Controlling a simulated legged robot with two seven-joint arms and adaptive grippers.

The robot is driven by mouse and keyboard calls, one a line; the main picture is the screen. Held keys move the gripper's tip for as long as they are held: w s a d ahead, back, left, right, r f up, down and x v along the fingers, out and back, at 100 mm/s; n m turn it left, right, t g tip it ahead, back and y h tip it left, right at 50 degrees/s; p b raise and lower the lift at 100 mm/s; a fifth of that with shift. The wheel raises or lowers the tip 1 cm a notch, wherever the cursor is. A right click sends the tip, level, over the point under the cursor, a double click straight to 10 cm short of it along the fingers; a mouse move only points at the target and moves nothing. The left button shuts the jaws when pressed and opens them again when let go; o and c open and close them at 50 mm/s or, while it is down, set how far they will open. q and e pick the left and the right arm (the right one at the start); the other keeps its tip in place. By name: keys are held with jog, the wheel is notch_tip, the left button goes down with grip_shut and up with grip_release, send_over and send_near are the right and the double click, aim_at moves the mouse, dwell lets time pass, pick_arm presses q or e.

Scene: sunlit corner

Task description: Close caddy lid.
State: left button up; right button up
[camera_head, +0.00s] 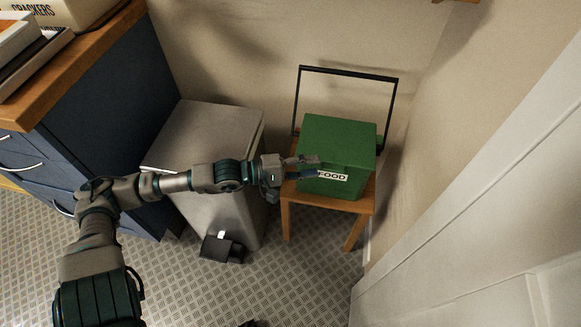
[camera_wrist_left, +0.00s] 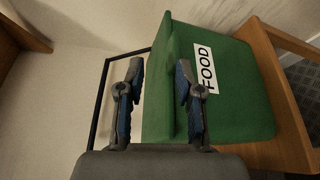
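The green caddy (camera_head: 347,183), with a white FOOD label, stands on a small wooden stool (camera_head: 357,206). Its green lid (camera_head: 340,138) appears to lie down flat over the top, with no opening visible. Its black handle (camera_head: 348,72) stands up behind it. My left gripper (camera_head: 310,167) is at the caddy's front left, overlapping the label's left end. In the left wrist view the fingers (camera_wrist_left: 160,95) are apart and empty, with the caddy (camera_wrist_left: 240,105) behind the right finger. I cannot tell whether they touch it. My right gripper is out of view.
A grey pedal bin (camera_head: 210,130) stands left of the stool, under my left forearm. A blue cabinet (camera_head: 100,110) with a wooden top is farther left. Walls close in behind, and a white door (camera_head: 480,220) is at the right. Patterned floor (camera_head: 300,285) is clear in front.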

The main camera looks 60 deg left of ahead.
pick_arm(q)
jog(key=shift+v, duration=2.7)
jog(key=shift+f, duration=0.1)
